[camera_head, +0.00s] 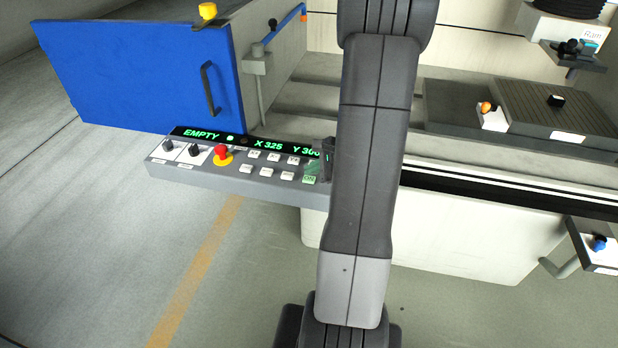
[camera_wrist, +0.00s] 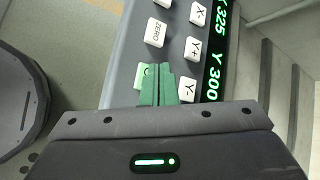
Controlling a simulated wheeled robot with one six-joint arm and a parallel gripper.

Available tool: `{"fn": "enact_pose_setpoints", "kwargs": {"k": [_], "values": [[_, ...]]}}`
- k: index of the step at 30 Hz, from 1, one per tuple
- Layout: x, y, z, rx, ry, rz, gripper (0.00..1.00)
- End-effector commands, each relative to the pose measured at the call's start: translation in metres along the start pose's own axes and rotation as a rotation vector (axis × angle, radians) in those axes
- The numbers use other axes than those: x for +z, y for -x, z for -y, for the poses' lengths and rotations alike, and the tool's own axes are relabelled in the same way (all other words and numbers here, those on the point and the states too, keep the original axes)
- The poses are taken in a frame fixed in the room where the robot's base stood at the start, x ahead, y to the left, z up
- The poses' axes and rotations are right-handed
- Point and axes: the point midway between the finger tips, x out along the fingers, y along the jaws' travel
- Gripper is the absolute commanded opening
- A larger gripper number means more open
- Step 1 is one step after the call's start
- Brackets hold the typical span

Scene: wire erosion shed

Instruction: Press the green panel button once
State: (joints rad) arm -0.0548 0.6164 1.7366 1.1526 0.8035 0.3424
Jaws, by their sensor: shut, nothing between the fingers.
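The green panel button (camera_head: 309,180) is a small pale green key at the right end of the control panel's lower row, partly hidden by my arm's end in the body view. In the wrist view the green button (camera_wrist: 139,76) shows just left of my fingertips, which cover part of it. My gripper (camera_wrist: 158,70) has green fingers that are shut together and hold nothing. The tips are over the panel at the button's edge. I cannot tell whether they touch it.
The grey control panel (camera_head: 240,185) also carries a red mushroom button (camera_head: 221,151), two knobs and several white keys. The Y- key (camera_wrist: 187,89) is close right of my fingers. The display (camera_head: 200,134) reads EMPTY, X 325, Y 300. A blue door (camera_head: 140,75) stands behind.

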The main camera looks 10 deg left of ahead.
Motion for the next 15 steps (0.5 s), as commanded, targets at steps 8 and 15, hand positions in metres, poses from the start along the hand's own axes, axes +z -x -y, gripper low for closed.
{"fn": "enact_pose_setpoints", "kwargs": {"k": [8, 15], "values": [[0.010, 0.014, 0.010, -0.001, 0.000, 0.000, 0.00], [0.022, 0.031, 0.022, 0.000, 0.001, 0.000, 0.00]]}}
